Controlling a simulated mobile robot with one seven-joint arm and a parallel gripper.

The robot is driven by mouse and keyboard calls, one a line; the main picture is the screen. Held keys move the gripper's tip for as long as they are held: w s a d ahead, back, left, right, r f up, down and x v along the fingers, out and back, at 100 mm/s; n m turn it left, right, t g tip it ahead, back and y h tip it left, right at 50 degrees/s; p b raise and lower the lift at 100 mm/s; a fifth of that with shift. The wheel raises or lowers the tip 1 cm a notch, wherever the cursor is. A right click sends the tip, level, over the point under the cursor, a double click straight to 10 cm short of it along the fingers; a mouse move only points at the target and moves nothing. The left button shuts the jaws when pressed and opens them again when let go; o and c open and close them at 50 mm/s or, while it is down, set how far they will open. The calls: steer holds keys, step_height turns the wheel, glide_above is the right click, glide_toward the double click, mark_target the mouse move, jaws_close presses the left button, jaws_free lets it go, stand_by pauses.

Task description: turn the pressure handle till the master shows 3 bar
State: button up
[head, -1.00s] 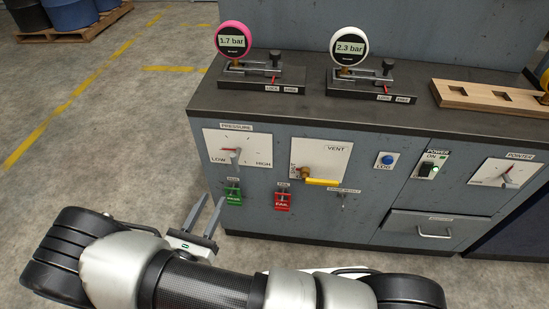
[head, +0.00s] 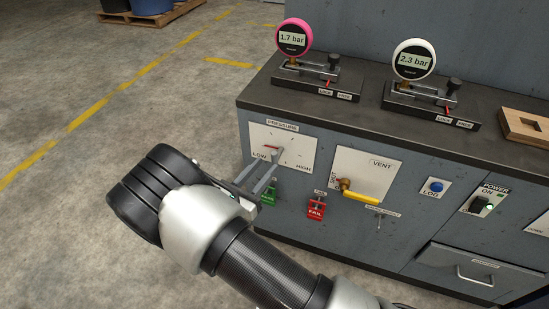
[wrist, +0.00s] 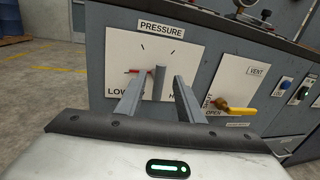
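The pressure handle (head: 276,152) is a grey lever on a white plate marked PRESSURE, LOW and HIGH, on the cabinet front. Its red pointer lies toward the left, LOW side. My gripper (head: 265,171) is open in front of the plate, fingers toward the handle. In the wrist view the grey handle (wrist: 159,83) stands between my two spread fingers (wrist: 160,76); I cannot tell if either touches it. A pink gauge (head: 292,38) reads 1.7 bar and a white gauge (head: 414,61) reads 2.3 bar. I see no legible label saying which is the master.
The vent plate with its yellow lever (head: 361,197) is right of the pressure plate. A blue LOG button (head: 437,187), power switch (head: 480,206) and drawer (head: 470,272) are further right.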

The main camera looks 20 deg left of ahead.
mark_target(273, 158)
steer(key=b+x, duration=0.1)
steer(key=x, duration=0.5)
steer(key=shift+w, duration=0.2)
steer(key=shift+c, duration=0.3)
